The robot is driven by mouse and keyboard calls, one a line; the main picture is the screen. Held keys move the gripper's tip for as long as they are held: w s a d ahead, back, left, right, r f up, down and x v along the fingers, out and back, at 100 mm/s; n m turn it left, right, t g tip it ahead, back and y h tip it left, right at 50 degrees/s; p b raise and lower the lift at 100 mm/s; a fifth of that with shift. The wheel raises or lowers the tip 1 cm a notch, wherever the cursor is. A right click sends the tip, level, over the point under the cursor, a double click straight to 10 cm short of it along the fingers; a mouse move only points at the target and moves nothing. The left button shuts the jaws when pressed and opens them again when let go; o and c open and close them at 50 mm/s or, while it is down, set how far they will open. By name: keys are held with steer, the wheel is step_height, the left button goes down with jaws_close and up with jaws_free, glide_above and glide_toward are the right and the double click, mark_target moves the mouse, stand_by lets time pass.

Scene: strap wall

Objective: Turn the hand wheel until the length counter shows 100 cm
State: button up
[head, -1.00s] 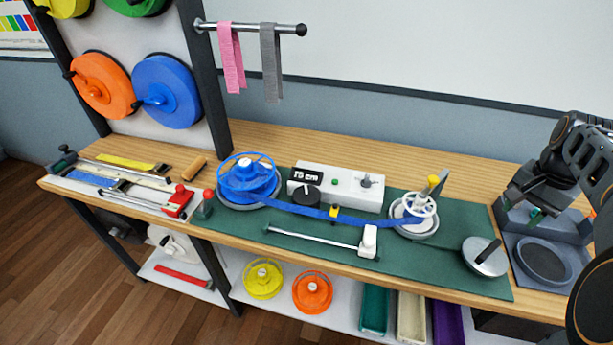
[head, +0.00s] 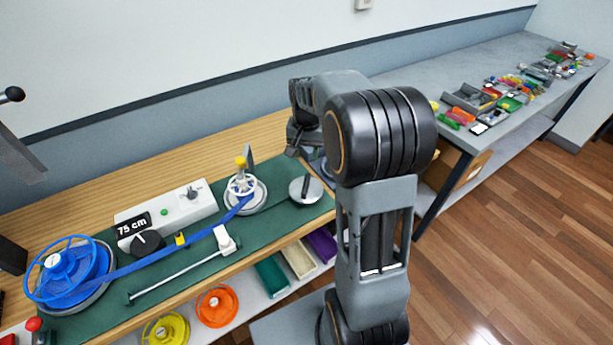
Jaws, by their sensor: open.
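The length counter (head: 131,226) reads 75 cm on a white box (head: 180,212) with a black knob (head: 147,243). A blue strap (head: 150,262) runs from the blue reel (head: 70,270) at left to a small white spoked wheel (head: 242,186) with a yellow knob. Right of that wheel is a round grey disc (head: 297,193) with a black handle. I cannot tell for certain which of these two is the hand wheel. My gripper (head: 293,150) is open, behind and above the grey disc, apart from both; my arm partly hides it.
The green mat (head: 100,318) lies on the wooden bench (head: 70,205). A white slider on a rod (head: 170,278) lies in front. Yellow (head: 166,330) and orange (head: 217,306) reels sit on the lower shelf. A grey table (head: 470,70) with small parts stands at right.

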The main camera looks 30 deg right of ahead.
mark_target(306, 180)
step_height(306, 180, down, 12)
steer(key=shift+f+p, duration=0.2)
steer(key=shift+p, duration=0.3)
jaws_close()
stand_by(0.3)
